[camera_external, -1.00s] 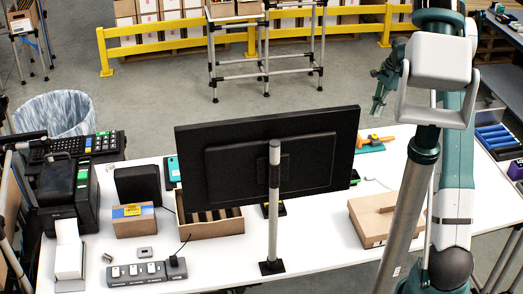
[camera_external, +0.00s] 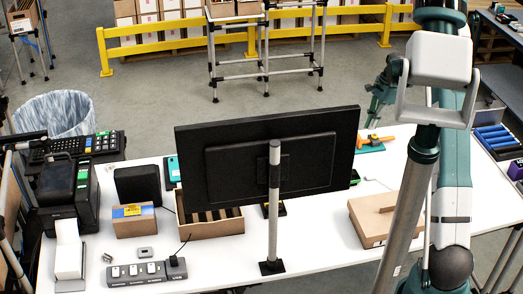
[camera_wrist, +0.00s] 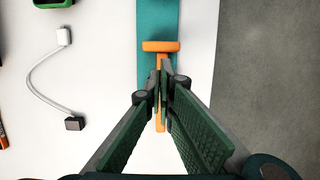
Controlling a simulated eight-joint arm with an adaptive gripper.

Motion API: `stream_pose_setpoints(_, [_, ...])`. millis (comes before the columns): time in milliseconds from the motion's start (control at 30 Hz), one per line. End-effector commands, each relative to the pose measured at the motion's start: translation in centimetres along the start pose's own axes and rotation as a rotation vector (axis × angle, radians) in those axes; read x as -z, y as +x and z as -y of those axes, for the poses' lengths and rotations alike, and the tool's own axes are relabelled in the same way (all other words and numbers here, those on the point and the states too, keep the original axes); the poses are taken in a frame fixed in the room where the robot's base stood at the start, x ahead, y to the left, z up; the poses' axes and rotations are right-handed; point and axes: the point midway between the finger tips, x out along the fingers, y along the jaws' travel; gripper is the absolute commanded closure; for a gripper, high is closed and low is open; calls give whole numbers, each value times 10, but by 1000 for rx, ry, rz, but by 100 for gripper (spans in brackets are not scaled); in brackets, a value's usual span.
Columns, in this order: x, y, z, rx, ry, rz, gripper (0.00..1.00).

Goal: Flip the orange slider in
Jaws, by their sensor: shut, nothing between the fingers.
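The orange slider (camera_wrist: 160,46) is a T-shaped piece with a crossbar and a thin stem, lying on a teal strip (camera_wrist: 158,14). In the external view the slider (camera_external: 376,138) sits on its teal base (camera_external: 370,149) right of the monitor. My gripper (camera_wrist: 164,72) is shut and empty. In the wrist view its fingertips overlap the stem just below the crossbar and hide part of it. In the external view my gripper (camera_external: 373,113) hangs above and near the slider. I cannot tell whether it touches.
A black monitor (camera_external: 268,155) on a pole stands left of the slider. A cardboard box (camera_external: 378,222) lies nearer the camera. A white cable (camera_wrist: 37,75) lies left in the wrist view. The table edge and grey floor (camera_wrist: 262,80) are on the right.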

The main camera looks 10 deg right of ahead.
Motion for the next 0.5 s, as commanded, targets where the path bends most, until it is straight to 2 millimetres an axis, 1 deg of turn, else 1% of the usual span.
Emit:
stream_pose_setpoints(100, [0,15,0,0,0,0,100])
stream_pose_setpoints(200, [0,24,0,0,0,0,100])
stream_pose_setpoints(333, [0,31,0,0,0,0,100])
stream_pose_setpoints(500, [0,34,0,0,0,0,100])
